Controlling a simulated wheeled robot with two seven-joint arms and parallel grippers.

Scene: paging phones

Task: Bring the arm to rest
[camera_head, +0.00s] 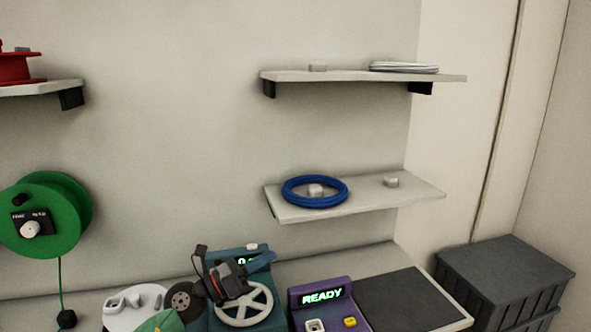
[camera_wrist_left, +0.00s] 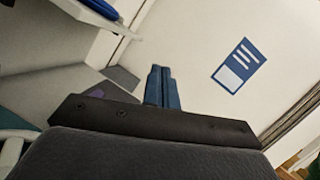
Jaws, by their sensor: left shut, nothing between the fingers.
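My left gripper (camera_head: 262,262) shows in the head view at the bottom centre, in front of the teal device (camera_head: 226,262) with a white spoked wheel (camera_head: 245,306). Its blue fingers point to the right and are together, with nothing between them. My right gripper does not show in either view.
A purple device (camera_head: 322,290) reading "READY" stands right of the gripper, beside a dark mat (camera_head: 405,300). A blue coil (camera_head: 315,177) lies on the lower shelf (camera_head: 375,205). A green reel (camera_head: 42,215) is at the left. A grey crate (camera_head: 505,270) stands right of the bench.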

